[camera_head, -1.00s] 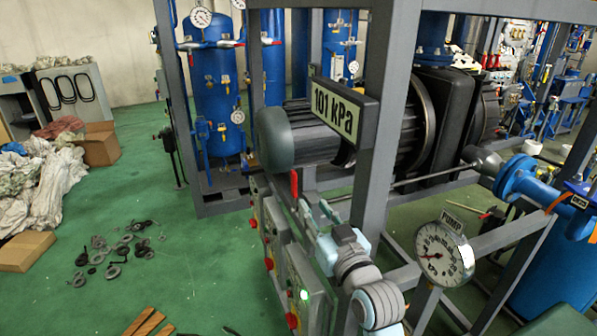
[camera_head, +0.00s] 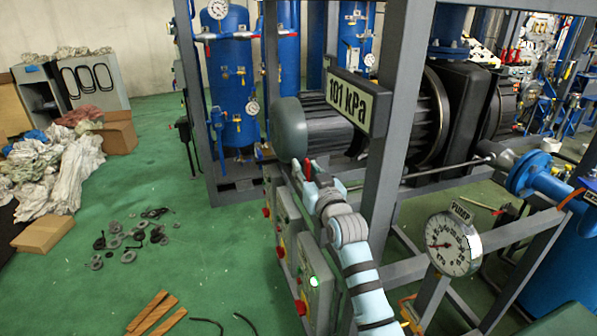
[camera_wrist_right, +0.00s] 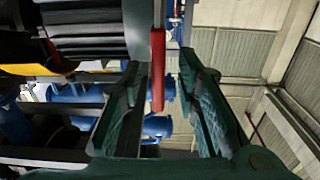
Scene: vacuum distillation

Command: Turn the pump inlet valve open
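A red lever handle (camera_head: 307,168), which appears to be the pump inlet valve's, stands above the row of control boxes in front of the motor. My right gripper (camera_head: 313,180) is at this handle. In the right wrist view the red handle (camera_wrist_right: 158,70) runs upright between the two dark green fingers. The fingers stand apart. The handle is nearer the left finger, and I cannot tell whether they touch. The valve body is hidden. The pump gauge (camera_head: 454,243) reads near the low end of its scale. My left gripper is not in view.
Grey control boxes (camera_head: 318,278) with red buttons and a lit green light lie beside my right forearm. A grey frame post (camera_head: 397,130) and the 101 kPa display (camera_head: 354,99) stand close by on the right.

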